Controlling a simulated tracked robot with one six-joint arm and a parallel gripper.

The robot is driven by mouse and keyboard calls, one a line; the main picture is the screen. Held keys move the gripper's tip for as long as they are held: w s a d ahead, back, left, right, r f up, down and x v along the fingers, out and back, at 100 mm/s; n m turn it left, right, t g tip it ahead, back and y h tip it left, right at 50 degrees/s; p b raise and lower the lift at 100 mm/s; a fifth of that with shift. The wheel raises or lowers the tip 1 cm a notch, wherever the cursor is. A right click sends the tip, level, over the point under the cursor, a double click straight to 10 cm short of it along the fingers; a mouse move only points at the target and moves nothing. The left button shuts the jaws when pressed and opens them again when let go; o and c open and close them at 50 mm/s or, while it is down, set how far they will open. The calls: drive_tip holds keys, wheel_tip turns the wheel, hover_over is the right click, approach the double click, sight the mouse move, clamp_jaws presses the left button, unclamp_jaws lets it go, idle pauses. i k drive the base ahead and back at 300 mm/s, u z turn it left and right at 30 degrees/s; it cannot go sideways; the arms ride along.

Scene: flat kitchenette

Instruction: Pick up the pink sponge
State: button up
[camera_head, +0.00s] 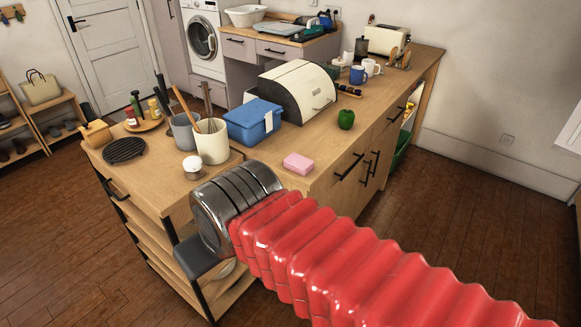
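The pink sponge (298,164) lies flat on the wooden counter (262,152), near its front edge and right of the cream utensil crock. Nothing touches it. My arm, in red ribbed sleeving with a metal cuff, reaches in from the lower right. A dark grey part of my gripper (197,259) shows past the cuff, in front of the counter's left end, left of the sponge and lower in the picture. Its fingertips are not clear, so I cannot tell whether it is open or shut.
Near the sponge stand a blue box (252,122), a cream crock (211,143) with utensils, a small white-lidded jar (193,167) and a green pepper (346,118). A cream bread bin (297,90) stands behind. The counter right of the sponge is clear.

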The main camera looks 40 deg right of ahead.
sight(299, 165)
drive_tip(key=z, duration=0.05)
drive_tip(key=i, duration=1)
drive_tip(key=u, duration=0.05)
